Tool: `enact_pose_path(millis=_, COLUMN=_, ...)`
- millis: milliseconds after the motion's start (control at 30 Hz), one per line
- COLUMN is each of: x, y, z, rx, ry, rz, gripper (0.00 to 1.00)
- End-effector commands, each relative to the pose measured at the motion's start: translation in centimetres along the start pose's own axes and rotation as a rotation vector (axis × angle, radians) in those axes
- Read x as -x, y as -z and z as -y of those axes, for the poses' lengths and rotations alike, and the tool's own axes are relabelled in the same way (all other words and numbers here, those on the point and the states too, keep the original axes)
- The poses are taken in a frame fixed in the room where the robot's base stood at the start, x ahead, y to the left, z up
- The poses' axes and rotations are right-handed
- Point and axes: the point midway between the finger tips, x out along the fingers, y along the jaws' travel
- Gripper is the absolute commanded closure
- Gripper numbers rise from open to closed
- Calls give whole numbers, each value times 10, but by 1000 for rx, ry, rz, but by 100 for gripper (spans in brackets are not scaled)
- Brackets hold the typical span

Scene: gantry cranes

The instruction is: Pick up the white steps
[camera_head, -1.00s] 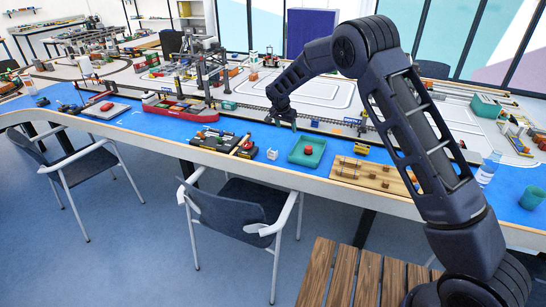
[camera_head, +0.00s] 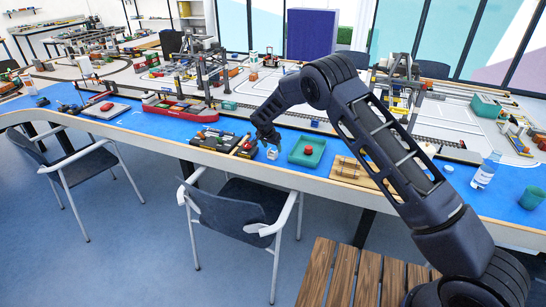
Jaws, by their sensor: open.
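The white steps (camera_head: 272,154) are a small white block on the blue table edge, between a dark tray of parts and a green tray. My gripper (camera_head: 268,144) hangs directly above and around the top of the white steps, pointing down. Its fingers are open. They are dark and small here, so I cannot tell whether they touch the steps.
The green tray (camera_head: 293,157) with a red object (camera_head: 308,150) lies just right of the steps. The dark tray (camera_head: 210,142) lies left. A wooden board (camera_head: 346,172) is further right, partly behind my arm. A chair (camera_head: 240,212) stands in front of the table.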

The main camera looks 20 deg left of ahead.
Motion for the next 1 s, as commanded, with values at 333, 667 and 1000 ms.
enact_pose_path(millis=333, x=-41, y=-4, z=3, rx=1, ry=0, rz=1, gripper=35)
enact_pose_path(millis=667, x=-49, y=-4, z=3, rx=0, ry=0, rz=1, gripper=38)
enact_pose_path(millis=1000, x=-49, y=-4, z=3, rx=0, ry=0, rz=1, gripper=82)
